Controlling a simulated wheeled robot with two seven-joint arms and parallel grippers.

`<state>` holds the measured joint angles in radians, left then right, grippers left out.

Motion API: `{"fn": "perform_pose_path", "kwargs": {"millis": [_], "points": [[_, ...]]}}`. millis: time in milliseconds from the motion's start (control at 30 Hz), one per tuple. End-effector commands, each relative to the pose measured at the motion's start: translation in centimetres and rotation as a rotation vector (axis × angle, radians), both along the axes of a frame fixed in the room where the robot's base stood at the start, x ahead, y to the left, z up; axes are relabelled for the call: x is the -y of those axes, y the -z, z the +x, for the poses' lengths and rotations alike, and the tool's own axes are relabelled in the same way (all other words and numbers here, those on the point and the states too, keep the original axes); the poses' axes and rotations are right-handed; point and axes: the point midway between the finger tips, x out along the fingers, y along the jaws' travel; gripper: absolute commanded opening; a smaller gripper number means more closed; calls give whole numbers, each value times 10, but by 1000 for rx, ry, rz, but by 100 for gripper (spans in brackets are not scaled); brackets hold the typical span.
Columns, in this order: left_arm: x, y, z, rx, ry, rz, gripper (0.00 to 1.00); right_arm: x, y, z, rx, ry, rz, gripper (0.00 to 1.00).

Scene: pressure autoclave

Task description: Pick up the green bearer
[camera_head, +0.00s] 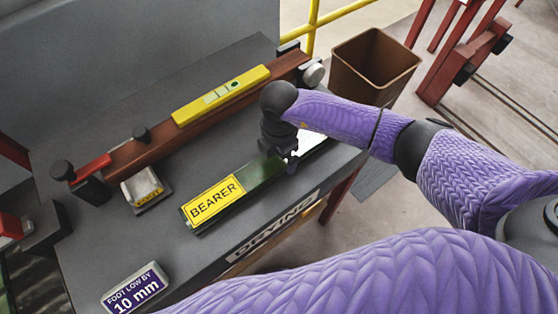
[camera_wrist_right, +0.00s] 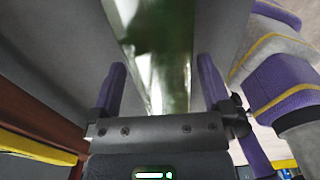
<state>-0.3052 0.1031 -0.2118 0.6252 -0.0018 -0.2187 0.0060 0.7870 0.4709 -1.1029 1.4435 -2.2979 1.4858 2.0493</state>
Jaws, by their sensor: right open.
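The green bearer (camera_head: 250,188) is a long bar lying on the dark grey table, with a yellow label reading BEARER at its near left end. It also shows in the right wrist view (camera_wrist_right: 158,50), running between the fingers. My right gripper (camera_head: 288,165) is over the bearer's far right part, pointing down. In the right wrist view its two fingers (camera_wrist_right: 160,90) are apart, one on each side of the bearer, with gaps visible. The arm hides some of the bearer's far end. My left gripper is not in view.
A brown rail (camera_head: 150,150) with a yellow spirit level (camera_head: 222,94) lies behind the bearer. A small labelled block (camera_head: 146,190) sits left of it. A sign reading FOOT LOW BY 10 mm (camera_head: 135,289) is at the near left. A brown bin (camera_head: 372,68) stands beyond the table.

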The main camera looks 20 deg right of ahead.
Motion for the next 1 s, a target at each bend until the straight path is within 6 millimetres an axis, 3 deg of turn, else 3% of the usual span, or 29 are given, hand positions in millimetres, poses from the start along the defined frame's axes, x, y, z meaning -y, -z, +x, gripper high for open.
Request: {"fn": "perform_pose_path", "kwargs": {"millis": [33,100,300,367,767,800,1000], "points": [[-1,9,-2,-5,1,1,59,-1,16,-2,-5,0,1,100],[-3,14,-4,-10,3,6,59,-1,28,-2,-5,-1,1,100],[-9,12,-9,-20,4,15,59,-1,28,-1,-1,-3,3,100],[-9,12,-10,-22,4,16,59,-1,27,-1,-1,-3,3,89],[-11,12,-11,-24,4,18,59,-1,27,-1,0,-2,4,5],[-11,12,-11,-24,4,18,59,-1,27,-1,0,-2,4,0],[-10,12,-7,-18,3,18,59,-2,26,-1,1,-2,4,0]]}}
